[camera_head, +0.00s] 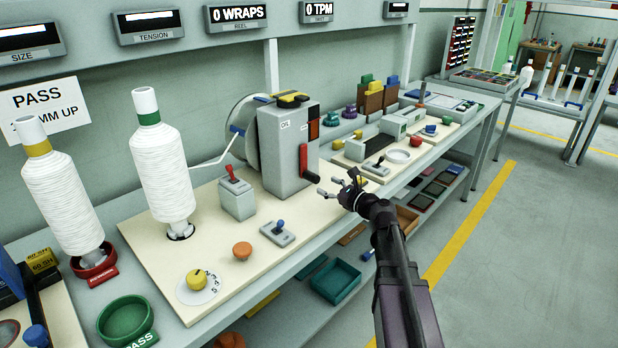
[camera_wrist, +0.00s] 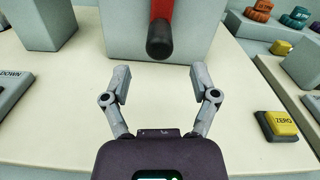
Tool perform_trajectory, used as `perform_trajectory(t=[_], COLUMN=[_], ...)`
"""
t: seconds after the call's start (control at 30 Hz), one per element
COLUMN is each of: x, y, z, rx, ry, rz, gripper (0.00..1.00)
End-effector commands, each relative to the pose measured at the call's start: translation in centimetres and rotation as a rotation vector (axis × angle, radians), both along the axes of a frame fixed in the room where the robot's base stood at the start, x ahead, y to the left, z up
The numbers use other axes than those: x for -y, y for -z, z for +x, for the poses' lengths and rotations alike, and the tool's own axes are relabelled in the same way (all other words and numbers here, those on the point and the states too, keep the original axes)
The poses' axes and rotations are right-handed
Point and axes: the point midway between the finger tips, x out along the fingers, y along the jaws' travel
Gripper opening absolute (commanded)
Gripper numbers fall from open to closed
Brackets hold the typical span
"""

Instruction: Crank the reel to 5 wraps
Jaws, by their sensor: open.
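The reel (camera_head: 238,128) is a pale wheel with blue parts behind a grey box (camera_head: 280,150). A red crank lever (camera_head: 303,162) hangs down on the box's right face. In the wrist view the red lever (camera_wrist: 161,12) ends in a black knob (camera_wrist: 160,42). My gripper (camera_head: 328,187) is in front of the lever, at the bench's front edge. In the wrist view my gripper (camera_wrist: 160,76) is open and empty. The knob lies ahead of the fingers, roughly centred between them, with no visible contact. The REEL display (camera_head: 236,14) reads 0 WRAPS.
A red-toggle switch box (camera_head: 237,197), a blue-toggle switch (camera_head: 278,232), an orange knob (camera_head: 242,250) and a yellow dial (camera_head: 197,280) stand left of the crank. A yellow ZERO button (camera_wrist: 281,124) is close on the right. White-wound bobbins (camera_head: 162,170) stand further left.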

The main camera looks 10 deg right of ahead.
Motion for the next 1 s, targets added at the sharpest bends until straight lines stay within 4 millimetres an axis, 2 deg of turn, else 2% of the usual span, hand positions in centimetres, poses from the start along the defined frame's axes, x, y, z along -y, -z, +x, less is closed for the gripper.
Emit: perform_trajectory(t=[0.03,0.2,0.5,1.0], x=[-0.5,-2.1,-4.2,-4.8], y=[0.0,0.0,0.0,0.0], z=[0.9,3.0,5.7,6.3], rx=[0.000,0.000,0.000,0.000], ry=[-0.002,-0.002,-0.001,-0.002], rz=[0.000,0.000,0.000,0.000], gripper=[0.77,0.77,0.77,0.77])
